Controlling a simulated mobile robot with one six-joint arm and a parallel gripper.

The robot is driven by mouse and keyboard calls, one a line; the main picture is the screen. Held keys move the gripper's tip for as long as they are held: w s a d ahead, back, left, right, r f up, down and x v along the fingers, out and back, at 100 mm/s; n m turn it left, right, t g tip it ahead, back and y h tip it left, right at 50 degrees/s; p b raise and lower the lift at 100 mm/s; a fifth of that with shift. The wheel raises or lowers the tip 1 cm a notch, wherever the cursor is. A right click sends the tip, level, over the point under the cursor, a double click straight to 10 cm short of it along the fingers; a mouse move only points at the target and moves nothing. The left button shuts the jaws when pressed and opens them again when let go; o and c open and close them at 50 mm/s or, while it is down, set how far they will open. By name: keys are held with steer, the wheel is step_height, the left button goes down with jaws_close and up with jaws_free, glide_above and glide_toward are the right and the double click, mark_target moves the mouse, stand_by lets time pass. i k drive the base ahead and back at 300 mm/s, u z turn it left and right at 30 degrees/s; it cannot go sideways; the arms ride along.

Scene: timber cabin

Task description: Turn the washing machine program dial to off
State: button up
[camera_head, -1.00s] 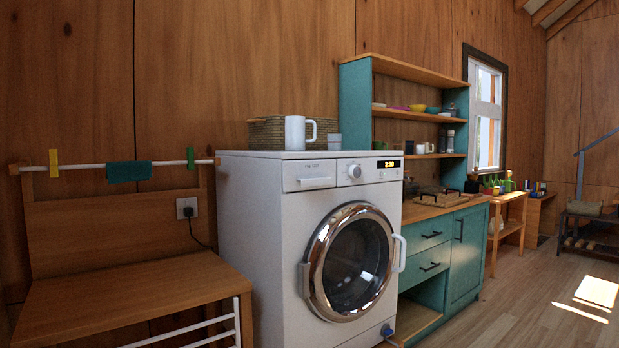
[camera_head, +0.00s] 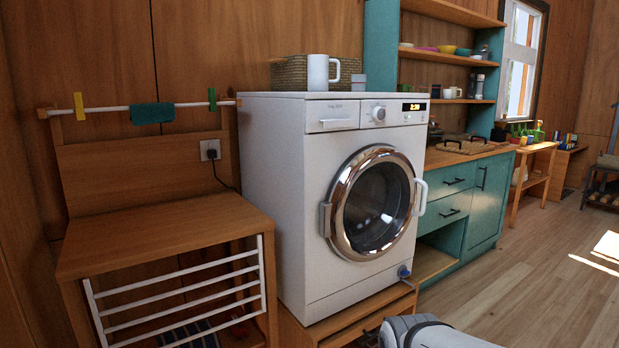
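The white washing machine (camera_head: 278,200) stands on a low wooden plinth in the middle of the camera_head view. Its program dial (camera_head: 378,114) is a small round knob on the upper front panel, between the detergent drawer (camera_head: 332,117) and the lit display (camera_head: 414,107). The dial's pointer setting is too small to read. The round chrome-rimmed door (camera_head: 374,203) looks closed. A white and grey part of my own arm shows at the bottom edge, in front of the machine. My gripper is not in view.
A white mug (camera_head: 321,72), a wicker basket (camera_head: 288,73) and a small cup (camera_head: 358,82) stand on the machine. A wooden bench (camera_head: 160,232) with a white rack is at left. A teal cabinet (camera_head: 487,200) adjoins at right. Floor (camera_head: 540,290) at right is clear.

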mark_target(378, 113)
steer(key=u, duration=0.15)
steer(key=k, duration=0.4)
steer(key=z, duration=0.6)
steer(key=i, duration=1.6)
steer(key=u, duration=0.25)
